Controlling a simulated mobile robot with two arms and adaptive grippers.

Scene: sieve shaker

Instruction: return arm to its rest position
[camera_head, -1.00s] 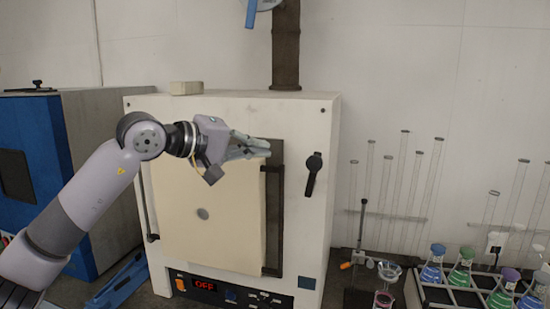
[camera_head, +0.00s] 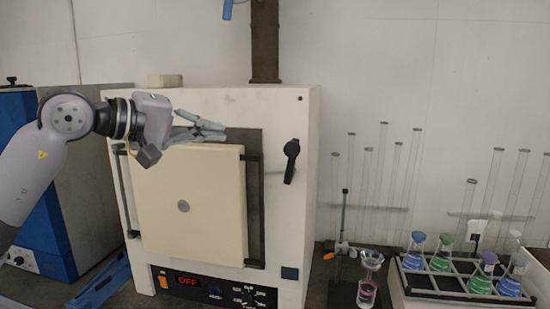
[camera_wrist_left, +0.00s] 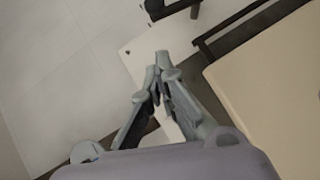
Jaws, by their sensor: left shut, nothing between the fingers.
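My left gripper (camera_head: 218,131) is in front of the upper part of a white furnace (camera_head: 303,180), near the top of its cream door (camera_head: 185,205). Its fingers point to the right and are shut with nothing between them. In the left wrist view the fingertips (camera_wrist_left: 160,62) meet, with the furnace door (camera_wrist_left: 275,95) to their right. I cannot tell whether the fingers touch the furnace. My left arm comes in from the left edge. My right gripper is not in view.
A black handle (camera_head: 290,160) sticks out on the furnace's right side. A blue cabinet (camera_head: 55,235) stands at the left. At the right are tall glass tubes (camera_head: 378,165), a small stand with glassware (camera_head: 369,270) and a rack (camera_head: 445,293) of coloured flasks.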

